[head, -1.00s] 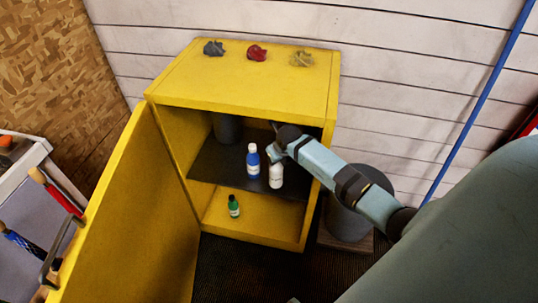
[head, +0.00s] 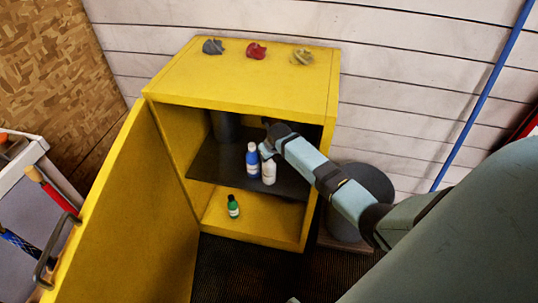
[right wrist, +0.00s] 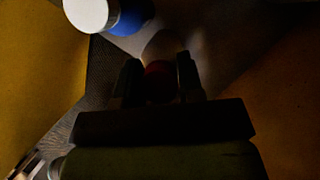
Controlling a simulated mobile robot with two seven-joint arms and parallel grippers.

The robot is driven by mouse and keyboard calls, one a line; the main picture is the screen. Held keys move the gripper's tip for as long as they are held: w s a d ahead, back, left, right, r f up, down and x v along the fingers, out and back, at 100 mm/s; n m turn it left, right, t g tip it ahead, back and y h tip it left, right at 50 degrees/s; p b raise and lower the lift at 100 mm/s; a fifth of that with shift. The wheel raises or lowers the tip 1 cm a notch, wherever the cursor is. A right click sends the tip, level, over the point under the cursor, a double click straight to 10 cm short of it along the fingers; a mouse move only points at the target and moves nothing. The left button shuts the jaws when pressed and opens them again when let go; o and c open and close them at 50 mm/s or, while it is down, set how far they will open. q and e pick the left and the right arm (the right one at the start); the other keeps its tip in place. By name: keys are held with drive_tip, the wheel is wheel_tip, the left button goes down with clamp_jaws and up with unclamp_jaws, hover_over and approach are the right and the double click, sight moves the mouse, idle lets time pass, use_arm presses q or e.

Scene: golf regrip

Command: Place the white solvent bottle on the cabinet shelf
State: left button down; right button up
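The white solvent bottle (head: 268,174) is upright at the front of the dark middle shelf (head: 219,169) of the yellow cabinet, just right of the blue bottle (head: 253,161). I cannot tell whether its base touches the shelf. My right gripper (head: 267,152) reaches into the cabinet from the right and is at the top of the white bottle. In the dark right wrist view, the two fingers (right wrist: 158,80) have a dim reddish and pale shape between them, consistent with the held bottle. My left gripper is not in view.
A green bottle (head: 233,206) stands on the cabinet floor. A dark grey can (head: 226,127) is at the back left of the shelf. The yellow door (head: 130,220) stands open at left. A grey drum (head: 362,190) stands right of the cabinet. The shelf's right part looks clear.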

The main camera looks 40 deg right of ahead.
drive_tip(key=o, duration=0.3)
drive_tip(key=shift+o, duration=0.3)
